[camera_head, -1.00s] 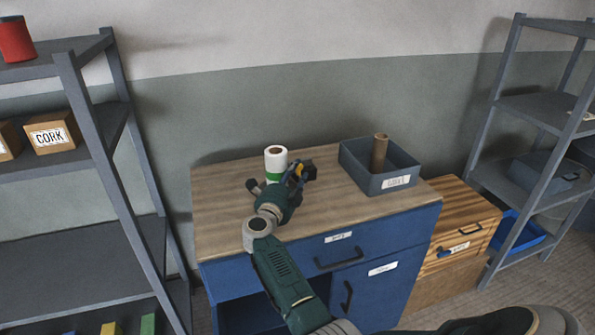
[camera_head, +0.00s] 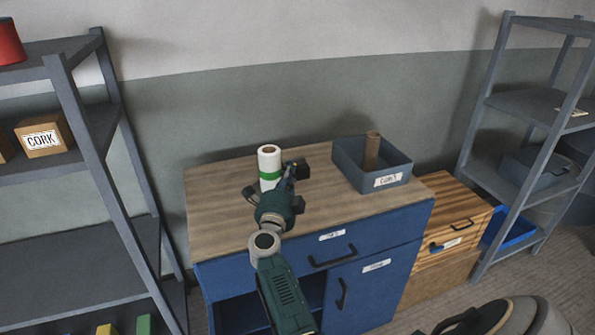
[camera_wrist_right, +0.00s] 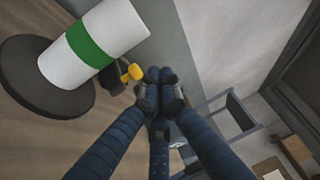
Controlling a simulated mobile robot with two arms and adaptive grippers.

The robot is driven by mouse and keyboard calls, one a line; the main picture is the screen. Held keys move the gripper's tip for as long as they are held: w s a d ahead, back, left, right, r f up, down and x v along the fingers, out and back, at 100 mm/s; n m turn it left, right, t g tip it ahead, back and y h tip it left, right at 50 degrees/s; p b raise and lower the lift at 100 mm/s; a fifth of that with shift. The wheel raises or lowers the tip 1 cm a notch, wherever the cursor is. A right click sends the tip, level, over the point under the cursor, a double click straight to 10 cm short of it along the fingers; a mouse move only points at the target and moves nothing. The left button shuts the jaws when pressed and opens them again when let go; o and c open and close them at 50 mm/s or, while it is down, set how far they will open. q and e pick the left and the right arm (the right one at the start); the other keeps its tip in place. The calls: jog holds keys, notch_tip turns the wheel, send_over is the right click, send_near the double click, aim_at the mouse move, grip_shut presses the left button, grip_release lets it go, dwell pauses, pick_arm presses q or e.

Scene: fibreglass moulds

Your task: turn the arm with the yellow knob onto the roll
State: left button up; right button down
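The white roll with a green band (camera_head: 269,162) stands upright near the back of the wooden worktop. In the right wrist view the roll (camera_wrist_right: 122,27) is on a dark round base (camera_wrist_right: 36,88). A dark arm (camera_wrist_right: 112,78) with a yellow knob (camera_wrist_right: 132,72) is close beside the green band; I cannot tell whether it touches the roll. My right gripper (camera_head: 290,172) is just right of the roll. Its fingers (camera_wrist_right: 161,90) are drawn together, tips close beside the knob, with nothing visible between them. In the head view the knob is hidden. My left gripper is not in view.
A grey bin (camera_head: 345,168) holding a brown tube (camera_head: 372,150) stands right on the worktop (camera_head: 215,205). A wooden box (camera_head: 455,225) stands to the right. Shelf racks flank both sides. The left worktop is clear.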

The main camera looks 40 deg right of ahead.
jog(key=s+d+f+n+t+y+p, duration=0.1)
jog(key=s+d+n+t+y+p, duration=0.15)
jog(key=s+d+n+y, duration=0.6)
jog(key=w+a+f+m+h+b, duration=0.1)
jog(key=w+b, duration=0.2)
jog(key=w, duration=0.6)
jog(key=shift+w+a+f+b, duration=0.2)
jog(key=shift+w+a+b, duration=0.05)
jog(key=shift+w+b, duration=0.15)
jog(key=shift+m+t+h, duration=0.25)
jog(key=shift+w+a, duration=0.7)
jog(key=shift+a, duration=0.25)
